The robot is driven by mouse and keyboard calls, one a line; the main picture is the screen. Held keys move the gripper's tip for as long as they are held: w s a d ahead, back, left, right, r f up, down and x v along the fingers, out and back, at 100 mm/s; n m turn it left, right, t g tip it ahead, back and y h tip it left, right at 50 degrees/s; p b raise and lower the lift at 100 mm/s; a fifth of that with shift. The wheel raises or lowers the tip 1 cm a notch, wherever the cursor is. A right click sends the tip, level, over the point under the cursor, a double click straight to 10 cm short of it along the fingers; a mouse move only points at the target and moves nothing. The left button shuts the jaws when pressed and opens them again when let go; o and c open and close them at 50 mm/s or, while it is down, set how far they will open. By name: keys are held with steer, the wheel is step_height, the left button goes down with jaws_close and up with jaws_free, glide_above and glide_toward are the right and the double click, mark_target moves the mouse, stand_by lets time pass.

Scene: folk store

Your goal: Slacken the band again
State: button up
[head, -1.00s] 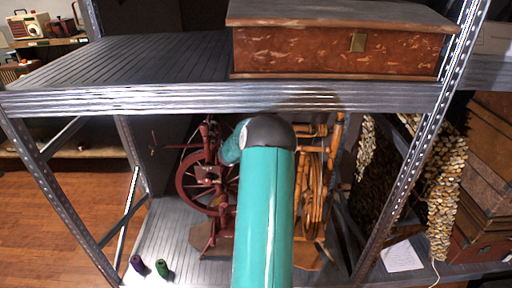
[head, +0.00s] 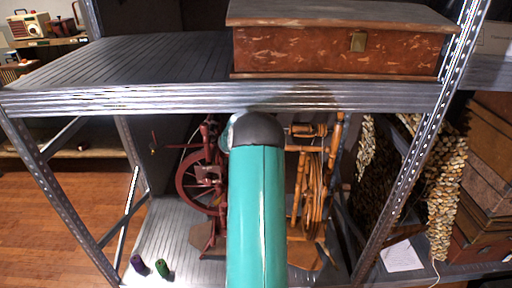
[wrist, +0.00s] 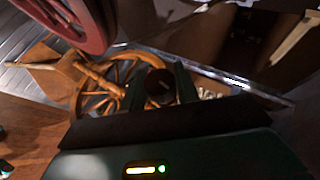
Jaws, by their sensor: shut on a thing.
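Two spinning wheels stand on the lower shelf: a dark red one (head: 204,173) on the left and a light wooden one (head: 312,188) on the right, partly behind my arm. In the wrist view, a red wheel rim (wrist: 75,22) is at the upper left and a light wooden wheel (wrist: 112,72) lies beyond the jaws. My gripper (wrist: 158,85) is shut on a round dark brown knob (wrist: 159,88) between its two fingers. In the head view my gripper is hidden behind my arm. I cannot make out the band or which wheel the knob belongs to.
A brown wooden chest (head: 335,50) sits on the upper shelf (head: 130,60), above my arm. Purple (head: 137,263) and green (head: 161,268) spools stand at the lower shelf's front left. Metal posts flank the bay. Strings of shells (head: 445,190) hang at the right.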

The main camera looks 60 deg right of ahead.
steer(key=o, duration=1)
